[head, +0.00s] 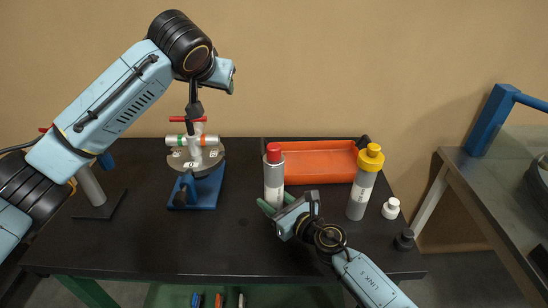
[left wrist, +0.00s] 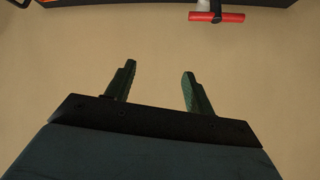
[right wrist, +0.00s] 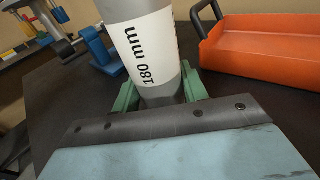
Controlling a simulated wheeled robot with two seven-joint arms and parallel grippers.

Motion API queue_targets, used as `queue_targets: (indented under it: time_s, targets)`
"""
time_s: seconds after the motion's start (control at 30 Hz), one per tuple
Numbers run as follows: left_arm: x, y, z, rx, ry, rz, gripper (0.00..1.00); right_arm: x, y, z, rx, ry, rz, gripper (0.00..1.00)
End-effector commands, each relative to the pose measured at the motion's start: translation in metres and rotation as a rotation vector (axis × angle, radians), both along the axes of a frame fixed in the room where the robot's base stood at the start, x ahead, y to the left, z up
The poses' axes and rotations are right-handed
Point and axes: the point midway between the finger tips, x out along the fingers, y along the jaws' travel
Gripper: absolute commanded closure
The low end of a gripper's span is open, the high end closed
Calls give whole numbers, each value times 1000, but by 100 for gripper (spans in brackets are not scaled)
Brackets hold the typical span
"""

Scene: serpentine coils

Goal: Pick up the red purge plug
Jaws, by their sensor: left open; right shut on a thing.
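My right gripper (head: 277,203) is shut around the lower part of a grey cylinder (head: 274,182) with a red cap (head: 273,153). The cylinder is upright, and its white label reads "180 mm" in the right wrist view (right wrist: 148,47); the cap is out of that view. A red crossbar (head: 187,119) tops the metal fixture (head: 195,158) on a blue base; it also shows in the left wrist view (left wrist: 217,17). I cannot tell which red part is the purge plug. My left gripper (left wrist: 158,78) is open and empty; its fingers are not clear in the head view.
An orange tray (head: 320,180) lies behind the cylinder. A yellow-capped grey bottle (head: 361,190), a small white bottle (head: 390,208) and a small black object (head: 404,240) stand at right. The dark table (head: 150,245) is clear at front left.

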Motion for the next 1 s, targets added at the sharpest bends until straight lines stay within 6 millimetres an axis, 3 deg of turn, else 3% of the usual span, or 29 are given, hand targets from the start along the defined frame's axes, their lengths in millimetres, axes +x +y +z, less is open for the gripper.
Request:
queue_targets:
  time_s: [0.03, 0.2, 0.43, 0.6, 0.8, 1.0]
  targets:
    - [-15, -25, -1, -31, 64, -12, 46, 1, 0, 3, 3, -3, 0, 75]
    - [-67, -80, -5, -77, 274, -30, 46, 1, 0, 3, 3, -3, 0, 75]
    - [-115, -115, -4, -69, 443, -53, 46, 1, 0, 3, 2, -4, 0, 75]
    - [-122, -122, -13, -62, 480, -54, 46, 1, 0, 3, 3, -3, 0, 75]
    - [-110, -124, -44, -59, 481, -53, 46, 1, 0, 3, 3, -3, 0, 75]
    - [-101, -126, -64, -60, 478, -55, 46, 1, 0, 3, 3, -4, 0, 75]
